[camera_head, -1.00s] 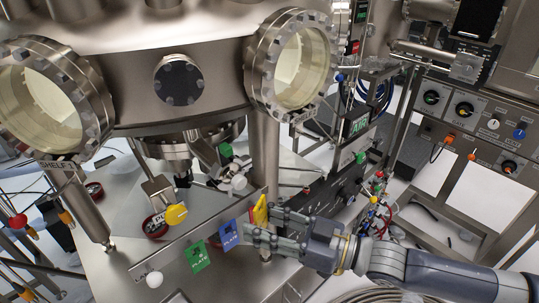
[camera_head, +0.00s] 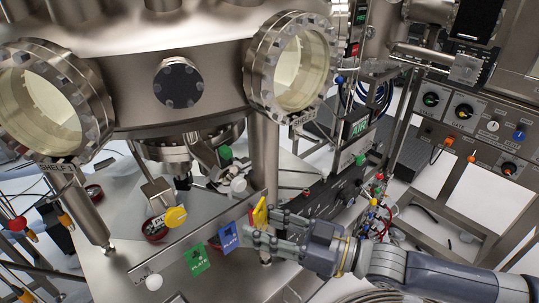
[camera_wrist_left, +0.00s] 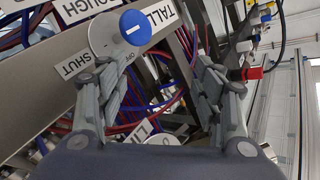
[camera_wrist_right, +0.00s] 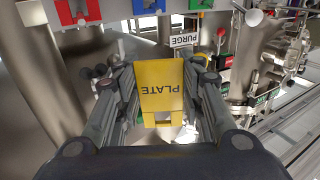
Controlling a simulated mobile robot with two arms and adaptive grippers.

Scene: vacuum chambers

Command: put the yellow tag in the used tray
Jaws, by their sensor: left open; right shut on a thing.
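The yellow tag (camera_head: 259,216), marked PLATE, is at the right end of a metal rail in the head view. My right gripper (camera_head: 264,229) is shut on it. In the right wrist view the yellow tag (camera_wrist_right: 160,82) sits between both fingers, with a notched end towards my palm. I cannot make out a tray marked as used.
A blue tag (camera_head: 229,238) and a green tag (camera_head: 197,259) hang on the rail (camera_head: 180,246) left of the yellow one. A yellow round knob (camera_head: 175,217) is behind the rail. The chamber (camera_head: 180,130) and its legs stand behind; a control panel (camera_head: 480,120) is at right.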

